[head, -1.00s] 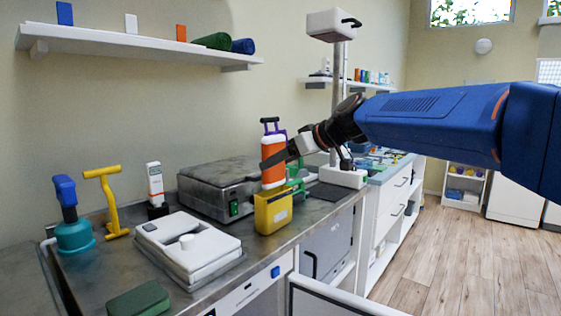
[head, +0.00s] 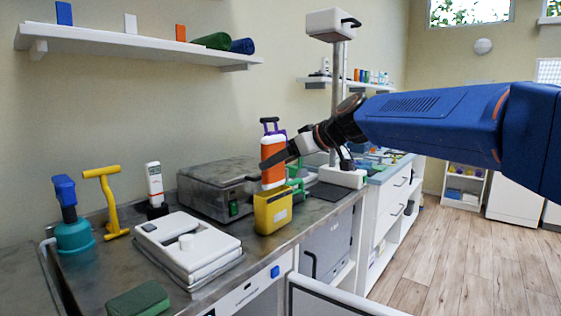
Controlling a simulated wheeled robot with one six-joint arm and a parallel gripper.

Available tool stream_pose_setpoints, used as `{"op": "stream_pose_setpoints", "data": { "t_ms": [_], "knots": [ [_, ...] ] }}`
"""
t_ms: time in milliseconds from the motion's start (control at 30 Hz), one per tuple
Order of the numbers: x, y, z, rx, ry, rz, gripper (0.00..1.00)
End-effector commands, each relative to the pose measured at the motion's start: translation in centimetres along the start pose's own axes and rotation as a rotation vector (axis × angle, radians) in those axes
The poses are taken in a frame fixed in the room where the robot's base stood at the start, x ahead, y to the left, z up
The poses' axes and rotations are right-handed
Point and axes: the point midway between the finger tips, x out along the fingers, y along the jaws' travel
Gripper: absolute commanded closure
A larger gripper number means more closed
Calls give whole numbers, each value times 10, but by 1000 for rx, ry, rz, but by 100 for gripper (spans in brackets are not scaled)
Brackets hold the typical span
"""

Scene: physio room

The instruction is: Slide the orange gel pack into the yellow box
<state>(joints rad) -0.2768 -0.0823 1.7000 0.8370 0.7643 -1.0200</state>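The orange gel pack (head: 273,169) stands upright, with a white band and a purple-and-black handle at its top. My gripper (head: 273,158) reaches in from the right, its dark fingers on the pack's upper part, and appears shut on it. The yellow box (head: 273,217) stands on the metal counter directly below the pack. The pack's lower end is at the box's opening; I cannot tell how far inside it is.
A grey metal unit (head: 216,188) stands behind and left of the box. A white lidded tray (head: 190,246), a yellow T-handled tool (head: 108,203) and a teal-based blue-topped tool (head: 72,221) are further left. A green block (head: 139,300) lies at the front. A post stands behind my gripper.

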Motion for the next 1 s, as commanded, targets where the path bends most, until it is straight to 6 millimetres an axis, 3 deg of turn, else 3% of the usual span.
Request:
{"op": "stream_pose_setpoints", "data": {
  "t_ms": [1000],
  "knots": [
    [8,0,14,0,1,0,63]
  ]
}}
